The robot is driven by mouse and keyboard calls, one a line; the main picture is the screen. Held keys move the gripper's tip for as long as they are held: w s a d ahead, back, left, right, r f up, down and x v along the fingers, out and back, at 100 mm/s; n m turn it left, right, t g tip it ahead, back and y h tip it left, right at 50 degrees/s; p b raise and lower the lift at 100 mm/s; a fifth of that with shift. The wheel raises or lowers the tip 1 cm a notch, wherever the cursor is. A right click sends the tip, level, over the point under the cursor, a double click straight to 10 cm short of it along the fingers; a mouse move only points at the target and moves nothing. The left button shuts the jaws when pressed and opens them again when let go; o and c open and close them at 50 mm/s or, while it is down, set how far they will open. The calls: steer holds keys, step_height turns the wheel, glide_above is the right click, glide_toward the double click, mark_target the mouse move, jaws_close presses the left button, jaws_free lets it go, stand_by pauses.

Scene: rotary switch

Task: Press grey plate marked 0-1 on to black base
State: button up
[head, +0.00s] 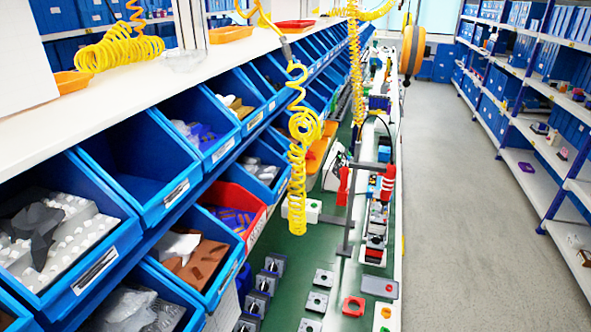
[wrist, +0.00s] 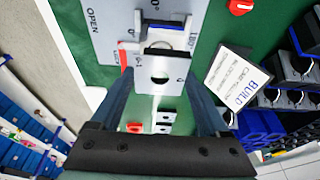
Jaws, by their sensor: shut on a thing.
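In the wrist view my gripper (wrist: 160,68) has its two dark fingers on either side of a light grey plate (wrist: 146,66) and is shut on it. The plate has a dark round hole in its middle and small dark marks at its edges. It is held above the green bench, close to a larger grey panel (wrist: 108,38) lettered OPEN. I cannot tell whether the plate touches anything beneath it. No black base can be made out under the plate. My gripper does not show in the head view.
In the head view, several grey plates with holes (head: 323,278) lie on the green bench, with dark knobbed parts (head: 264,283) left of them. A BUILD card (wrist: 238,80) shows in the wrist view.

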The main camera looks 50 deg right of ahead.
steer(key=shift+f, duration=0.15)
steer(key=shift+f+b, duration=1.4)
steer(key=shift+f, duration=0.45)
steer(key=o, duration=1.2)
steer(key=v, duration=1.3)
steer(key=shift+d, duration=0.1)
